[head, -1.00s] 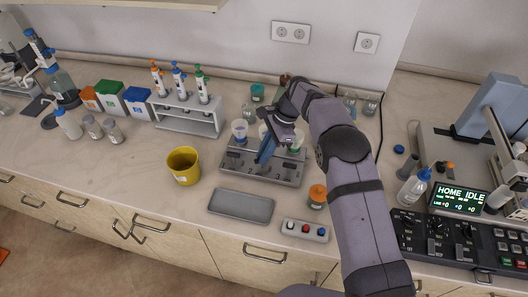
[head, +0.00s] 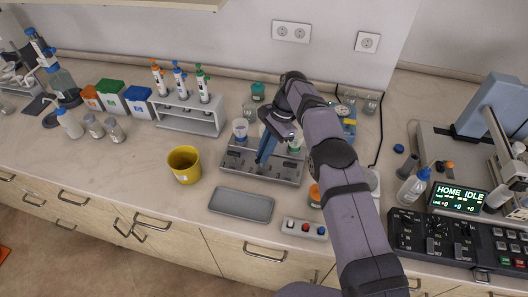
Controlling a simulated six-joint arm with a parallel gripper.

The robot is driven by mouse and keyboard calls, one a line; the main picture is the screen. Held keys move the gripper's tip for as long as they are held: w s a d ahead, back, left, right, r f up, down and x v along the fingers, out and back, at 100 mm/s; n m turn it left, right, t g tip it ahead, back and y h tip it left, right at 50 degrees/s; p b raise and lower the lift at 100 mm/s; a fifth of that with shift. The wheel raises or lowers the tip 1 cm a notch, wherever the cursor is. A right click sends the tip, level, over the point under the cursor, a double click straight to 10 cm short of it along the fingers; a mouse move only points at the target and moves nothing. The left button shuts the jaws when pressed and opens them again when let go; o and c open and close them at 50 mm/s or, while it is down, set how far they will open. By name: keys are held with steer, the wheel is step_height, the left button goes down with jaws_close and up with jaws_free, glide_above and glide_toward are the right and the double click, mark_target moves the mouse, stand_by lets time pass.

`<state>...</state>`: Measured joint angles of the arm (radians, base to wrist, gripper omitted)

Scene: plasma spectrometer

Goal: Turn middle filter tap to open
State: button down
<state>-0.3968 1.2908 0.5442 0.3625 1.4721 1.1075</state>
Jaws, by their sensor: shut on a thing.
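The filter manifold (head: 236,163) is a grey metal rack near the middle of the bench, with funnels standing along it. A white filter funnel (head: 240,129) shows at its left, and a green-marked one (head: 295,143) shows at its right. My gripper (head: 262,160) points down over the middle of the manifold, between these two funnels. Its blue fingers are shut at the middle tap, which they hide along with most of the middle funnel. I cannot see the tap's angle.
A yellow beaker (head: 184,166) stands left of the manifold, and a grey tray (head: 241,205) lies in front of it. A button box (head: 304,229) and an orange-capped jar (head: 315,195) are at front right. A pipette rack (head: 190,115) stands behind left.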

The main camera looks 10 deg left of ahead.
steer(key=c, duration=1.8)
jaws_free()
steer(key=shift+r, duration=0.45)
step_height(320, 180, up, 9)
steer(key=p, duration=0.1)
steer(key=shift+a, duration=0.1)
